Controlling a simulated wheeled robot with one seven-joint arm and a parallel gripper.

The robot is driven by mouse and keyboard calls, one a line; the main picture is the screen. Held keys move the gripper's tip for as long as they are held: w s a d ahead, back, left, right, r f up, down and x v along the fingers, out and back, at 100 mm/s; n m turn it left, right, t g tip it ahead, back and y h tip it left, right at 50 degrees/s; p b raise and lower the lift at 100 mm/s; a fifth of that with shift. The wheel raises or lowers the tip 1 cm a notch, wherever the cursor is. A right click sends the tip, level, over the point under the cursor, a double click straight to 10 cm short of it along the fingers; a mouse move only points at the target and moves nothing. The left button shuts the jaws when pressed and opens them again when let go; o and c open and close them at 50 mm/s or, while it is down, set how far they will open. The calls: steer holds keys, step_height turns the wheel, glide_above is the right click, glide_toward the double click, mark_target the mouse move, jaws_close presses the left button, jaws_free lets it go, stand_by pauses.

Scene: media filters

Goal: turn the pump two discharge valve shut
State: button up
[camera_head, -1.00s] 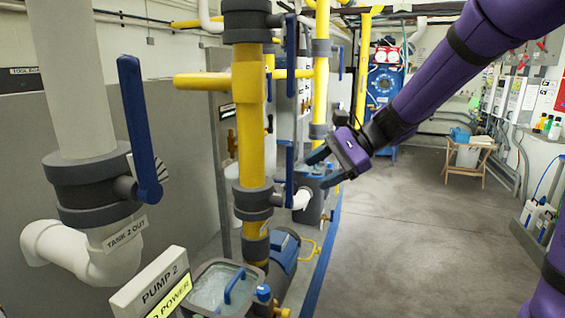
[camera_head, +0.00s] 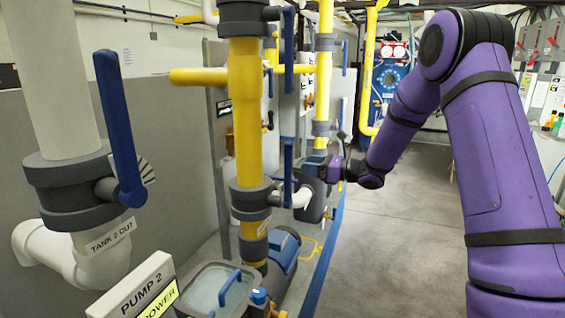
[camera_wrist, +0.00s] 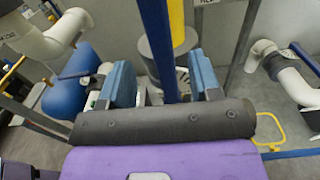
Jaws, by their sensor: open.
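A yellow pipe (camera_head: 245,100) rises behind the PUMP 2 sign. A grey valve (camera_head: 250,200) on its lower part has an upright blue handle (camera_head: 288,172). My gripper (camera_head: 313,166) is just right of this handle in the head view. In the wrist view, my gripper (camera_wrist: 163,80) is open, with one blue finger on each side of an upright blue handle (camera_wrist: 157,45). A gap shows on the right side; contact on the left is unclear. A grey valve body (camera_wrist: 165,58) and yellow pipe (camera_wrist: 177,20) are behind it. The gripper's dark edge hides the handle's lower part.
The PUMP 2 sign (camera_head: 138,290) and a clear-lidded strainer (camera_head: 222,290) stand in front. The TANK 2 OUT valve (camera_head: 75,190) with its blue handle is at left. White pipe elbows flank the gripper in the wrist view. Open floor (camera_head: 385,240) lies right.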

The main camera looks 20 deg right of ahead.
mark_target(292, 162)
steer(key=x, duration=0.9)
steer(key=shift+a, duration=0.1)
jaws_close()
